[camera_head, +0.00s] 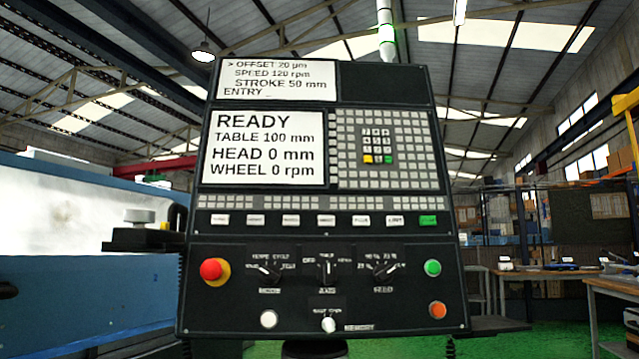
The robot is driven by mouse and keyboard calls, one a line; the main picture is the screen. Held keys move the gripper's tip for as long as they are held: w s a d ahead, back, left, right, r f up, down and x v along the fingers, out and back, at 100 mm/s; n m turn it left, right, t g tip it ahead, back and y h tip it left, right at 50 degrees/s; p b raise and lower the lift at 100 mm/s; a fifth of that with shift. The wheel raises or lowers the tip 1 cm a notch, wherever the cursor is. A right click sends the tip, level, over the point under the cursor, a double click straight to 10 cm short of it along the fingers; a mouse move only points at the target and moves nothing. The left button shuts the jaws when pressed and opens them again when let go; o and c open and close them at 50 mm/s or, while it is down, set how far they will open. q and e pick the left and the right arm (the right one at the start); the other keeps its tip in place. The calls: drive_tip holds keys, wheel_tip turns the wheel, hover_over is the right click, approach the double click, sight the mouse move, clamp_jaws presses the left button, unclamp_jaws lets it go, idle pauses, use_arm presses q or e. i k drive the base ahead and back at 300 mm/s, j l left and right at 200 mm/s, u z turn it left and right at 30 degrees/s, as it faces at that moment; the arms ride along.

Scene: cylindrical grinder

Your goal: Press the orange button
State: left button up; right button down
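The orange button (437,310) is a small round button at the lower right of the black control panel (220,330). It sits below a round green button (432,268). The panel stands upright, faces me and fills the middle of the view. Nothing covers the orange button. Neither of my grippers shows in the head view.
A red mushroom button on a yellow base (213,270), a white button (268,319) and several rotary knobs share the panel's lower part. A blue machine (60,300) stands at left; workbenches (610,287) are at right.

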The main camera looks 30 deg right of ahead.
sight(438, 310)
drive_tip(key=z, duration=1.5)
